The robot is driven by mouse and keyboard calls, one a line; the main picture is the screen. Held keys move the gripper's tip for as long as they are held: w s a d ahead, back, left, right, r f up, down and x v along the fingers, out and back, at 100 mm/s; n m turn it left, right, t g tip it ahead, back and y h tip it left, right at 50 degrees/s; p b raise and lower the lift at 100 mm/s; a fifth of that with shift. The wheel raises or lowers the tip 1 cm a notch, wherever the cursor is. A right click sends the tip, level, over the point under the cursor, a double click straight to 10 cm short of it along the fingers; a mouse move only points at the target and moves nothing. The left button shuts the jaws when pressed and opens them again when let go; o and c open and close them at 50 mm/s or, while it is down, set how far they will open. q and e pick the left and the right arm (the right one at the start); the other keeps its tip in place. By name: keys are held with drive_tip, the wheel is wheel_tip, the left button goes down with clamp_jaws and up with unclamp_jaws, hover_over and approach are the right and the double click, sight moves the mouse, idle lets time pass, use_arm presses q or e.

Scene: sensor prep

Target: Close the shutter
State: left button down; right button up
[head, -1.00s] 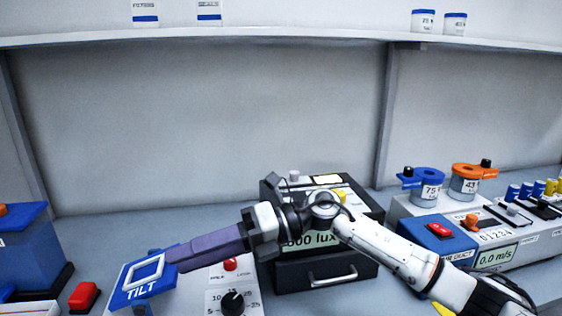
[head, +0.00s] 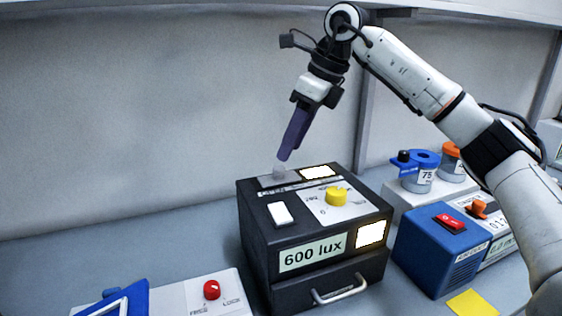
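The black light box (head: 262,236) stands in the middle of the bench, its display reading 600 lux. A small pale grey knob (head: 279,172) sits at the back left of its top, on a grey plate; I take it for the shutter's handle. A bright white patch (head: 318,172) shows to its right. My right gripper (head: 285,157) points down with its purple fingers just above the knob; whether they touch it I cannot tell. The fingers overlap from this side, so their opening is hidden. My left gripper is out of view.
The box top also has a yellow dial (head: 336,196) and a white rocker switch (head: 281,214); a drawer handle (head: 340,289) juts out in front. A blue unit with a red switch (head: 450,222) stands right. A red FREE/LOCK knob (head: 211,290) is front left.

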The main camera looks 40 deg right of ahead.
sight(279, 168)
drive_tip(key=x, duration=0.5)
drive_tip(key=shift+w+a+f, duration=0.15)
drive_tip(key=shift+w+f, duration=0.05)
drive_tip(key=shift+f, duration=0.15)
clamp_jaws()
